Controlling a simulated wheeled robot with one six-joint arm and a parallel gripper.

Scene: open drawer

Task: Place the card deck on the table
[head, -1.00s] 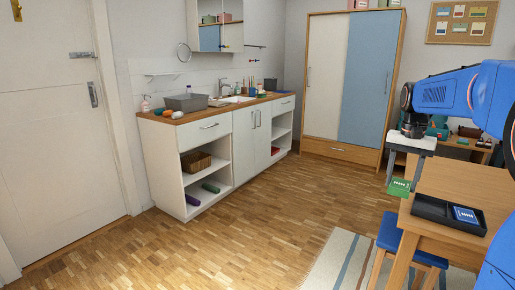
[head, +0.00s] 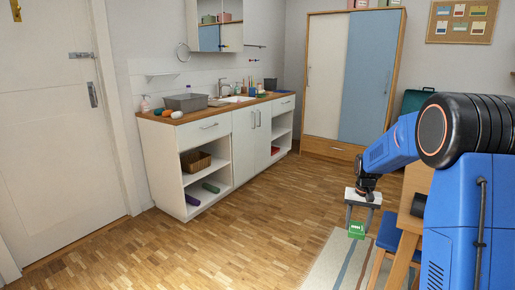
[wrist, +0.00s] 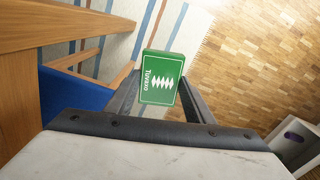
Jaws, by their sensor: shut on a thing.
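My gripper (head: 361,214) is shut on a green card deck (head: 357,230), which hangs from the fingertips in the head view. The table (head: 416,182) is mostly hidden behind my arm in the head view. Its wooden edge also shows at the upper left of the wrist view (wrist: 50,30).
A blue-seated stool (head: 392,236) stands by the table, left of my arm. A striped rug (head: 335,265) lies on the floor below the deck. The wooden floor (head: 240,225) is open toward the white cabinet (head: 195,150). A wardrobe (head: 350,75) stands at the back.

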